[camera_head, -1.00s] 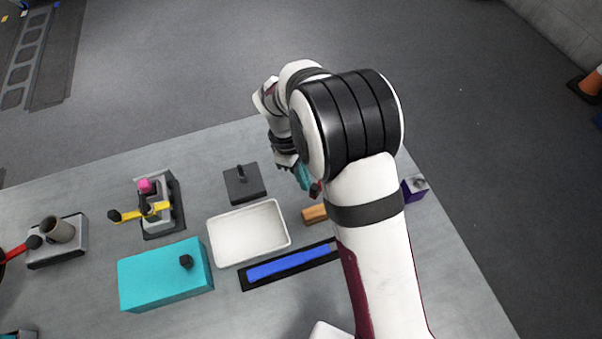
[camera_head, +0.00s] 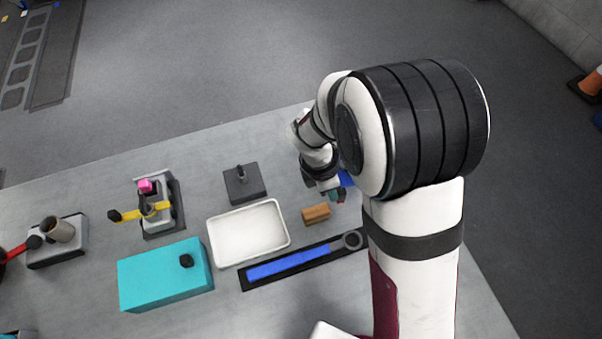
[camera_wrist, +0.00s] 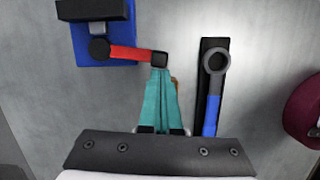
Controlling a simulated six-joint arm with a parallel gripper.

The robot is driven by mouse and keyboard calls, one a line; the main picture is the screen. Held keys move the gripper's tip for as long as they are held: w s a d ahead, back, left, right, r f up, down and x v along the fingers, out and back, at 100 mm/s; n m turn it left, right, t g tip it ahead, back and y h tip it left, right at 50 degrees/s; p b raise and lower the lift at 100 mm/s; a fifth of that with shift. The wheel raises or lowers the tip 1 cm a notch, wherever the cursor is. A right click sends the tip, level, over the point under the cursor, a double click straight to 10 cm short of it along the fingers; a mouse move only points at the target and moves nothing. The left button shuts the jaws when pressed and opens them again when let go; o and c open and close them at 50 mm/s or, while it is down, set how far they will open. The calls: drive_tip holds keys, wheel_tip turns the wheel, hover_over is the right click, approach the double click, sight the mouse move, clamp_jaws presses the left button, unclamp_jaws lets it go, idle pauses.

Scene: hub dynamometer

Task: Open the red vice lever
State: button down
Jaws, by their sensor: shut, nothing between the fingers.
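The red lever (camera_wrist: 130,54) of the vice shows in the wrist view, running from a round dark end at left to a square black end at right. The blue vice base (camera_wrist: 110,52) is under its left part, with a dark block above. My gripper (camera_wrist: 160,72) has teal fingers that are shut and empty. Their tips overlap the lever's square black end; I cannot tell whether they touch it. In the head view, my gripper (camera_head: 334,193) is at the table's right side. Only a bit of the blue base (camera_head: 346,178) shows there, and my arm hides the rest.
A blue-handled wrench (camera_wrist: 211,112) lies in a black tray right of my fingers. In the head view, a wooden block (camera_head: 316,213) and a white tray (camera_head: 218,255) are near my gripper. A teal box (camera_head: 150,278) and a yellow-levered fixture (camera_head: 158,212) stand farther left.

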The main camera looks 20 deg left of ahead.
drive_tip(key=shift+w+d, duration=0.2)
drive_tip(key=shift+d, duration=0.3)
idle(0.4)
drive_tip(key=s+a, duration=0.1)
drive_tip(key=s+a+r, duration=0.1)
drive_tip(key=s+a, duration=0.1)
drive_tip(key=shift+a+r, duration=0.15)
drive_tip(key=shift+r, duration=0.05)
drive_tip(key=v, duration=0.9)
drive_tip(key=s+d+r+m+g+y, duration=0.1)
drive_tip(key=s+d+r+m, duration=0.1)
drive_tip(key=d+m, duration=0.5)
drive_tip(key=s+d+r+m+g, duration=0.1)
drive_tip(key=d+r+m, duration=0.2)
drive_tip(key=d+m, duration=0.3)
drive_tip(key=s+d+m+y, duration=0.1)
drive_tip(key=s+d+m, duration=0.2)
drive_tip(key=m, duration=0.6)
drive_tip(key=s+d+m+y, duration=0.2)
drive_tip(key=s+d+m, duration=0.1)
drive_tip(key=s+m, duration=0.5)
drive_tip(key=shift+d+r+m, duration=0.4)
drive_tip(key=shift+r+m, duration=0.1)
drive_tip(key=shift+m, duration=0.2)
